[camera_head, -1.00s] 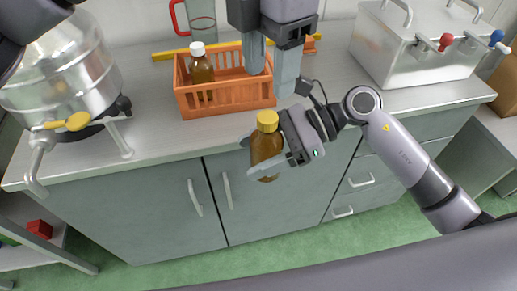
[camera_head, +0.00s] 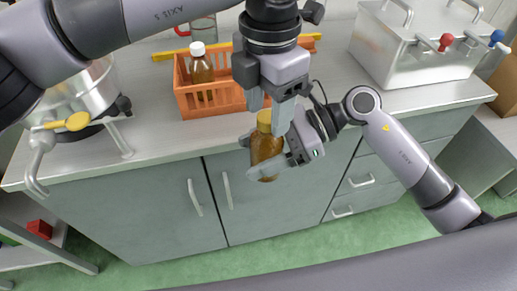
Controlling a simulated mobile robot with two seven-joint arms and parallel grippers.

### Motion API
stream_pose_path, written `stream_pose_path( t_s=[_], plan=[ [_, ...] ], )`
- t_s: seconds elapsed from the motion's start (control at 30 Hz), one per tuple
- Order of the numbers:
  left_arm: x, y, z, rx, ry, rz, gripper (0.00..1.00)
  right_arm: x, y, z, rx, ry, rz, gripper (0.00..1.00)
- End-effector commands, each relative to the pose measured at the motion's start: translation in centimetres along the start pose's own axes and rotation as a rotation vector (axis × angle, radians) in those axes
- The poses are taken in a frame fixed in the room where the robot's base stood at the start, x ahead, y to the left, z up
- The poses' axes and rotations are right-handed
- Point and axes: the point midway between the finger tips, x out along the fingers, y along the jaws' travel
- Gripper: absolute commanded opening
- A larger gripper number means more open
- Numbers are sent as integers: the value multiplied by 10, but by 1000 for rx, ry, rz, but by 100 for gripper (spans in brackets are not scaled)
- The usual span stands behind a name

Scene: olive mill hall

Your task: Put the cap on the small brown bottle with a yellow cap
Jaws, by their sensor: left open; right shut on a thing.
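The small brown bottle (camera_head: 266,150) with a yellow cap (camera_head: 264,117) is held upright in front of the counter's front edge. My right gripper (camera_head: 268,160) is shut on its body. The yellow cap sits at the top of the bottle; whether it is tight or loose I cannot tell. My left gripper (camera_head: 268,117) is open above and around the cap, pointing down, with one finger on each side. One of its fingers partly hides the cap's right side. Whether the fingers touch the cap I cannot tell.
An orange crate (camera_head: 205,103) on the counter (camera_head: 160,135) holds a brown bottle with a white cap (camera_head: 200,66). A metal tank with a yellow-handled tap (camera_head: 72,122) stands left, a steel box with red and blue taps (camera_head: 405,50) right. A yellow strip lies behind the crate.

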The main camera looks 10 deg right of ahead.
Motion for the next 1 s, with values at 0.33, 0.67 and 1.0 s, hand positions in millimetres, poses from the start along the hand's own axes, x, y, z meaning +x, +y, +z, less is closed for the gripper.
stream_pose_path(
  t_s=[0.33, 0.67, 1.0],
  plan=[
    [8, 0, 0, 0, -1, -1, 56, 0, 0, 1, -2, -3, -1, 0],
    [8, 0, 0, 2, 0, 0, 0, 0, 0, 1, -2, -2, -1, 0],
    [8, 0, 0, 8, -1, 0, 63, 0, 0, 1, -2, -2, -1, 0]
  ],
)
